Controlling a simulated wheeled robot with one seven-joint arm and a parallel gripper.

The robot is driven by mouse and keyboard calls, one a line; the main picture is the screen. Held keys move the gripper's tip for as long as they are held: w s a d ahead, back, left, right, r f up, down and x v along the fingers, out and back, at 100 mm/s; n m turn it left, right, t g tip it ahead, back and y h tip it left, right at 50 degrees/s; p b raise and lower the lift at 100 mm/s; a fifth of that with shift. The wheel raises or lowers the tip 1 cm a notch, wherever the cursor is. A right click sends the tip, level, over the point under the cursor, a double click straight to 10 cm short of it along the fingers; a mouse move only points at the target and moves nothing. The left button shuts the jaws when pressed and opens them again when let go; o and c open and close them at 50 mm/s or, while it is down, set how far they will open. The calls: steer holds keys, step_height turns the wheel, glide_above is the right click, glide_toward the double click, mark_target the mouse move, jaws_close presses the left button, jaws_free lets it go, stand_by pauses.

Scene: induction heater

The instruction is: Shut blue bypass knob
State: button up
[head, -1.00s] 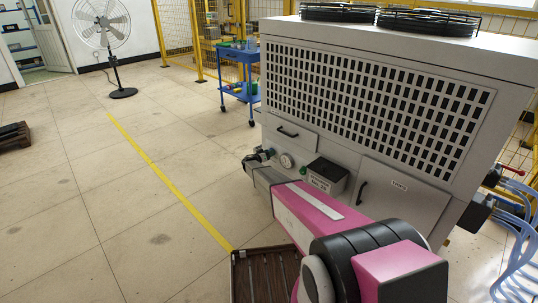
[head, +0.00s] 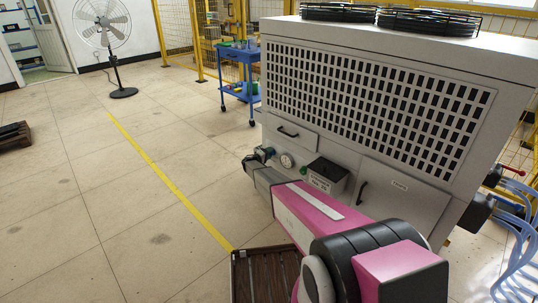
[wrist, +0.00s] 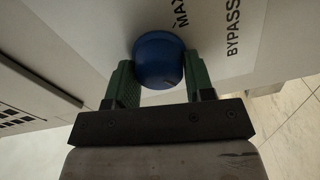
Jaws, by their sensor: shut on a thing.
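The blue bypass knob (wrist: 158,62) is round and sits on a pale panel in the wrist view. Black printed words "MAX" and "BYPASS" stand beside it. My gripper (wrist: 160,72) is shut on the knob, with one green finger on each side of it. In the head view my arm reaches to the lower left front of the grey cabinet (head: 375,95). I cannot make out the knob's own turn mark clearly.
A round gauge (head: 287,161) and a black-topped box (head: 327,174) are on the cabinet front close to my arm. A blue cart (head: 238,90) stands behind. Pale blue hoses (head: 518,235) hang at the right.

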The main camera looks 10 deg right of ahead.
steer(key=shift+f+n, duration=0.1)
steer(key=shift+n, duration=1)
steer(key=o, duration=0.9)
steer(key=shift+a, duration=0.1)
steer(key=v, duration=1)
steer(key=shift+s+a, duration=0.25)
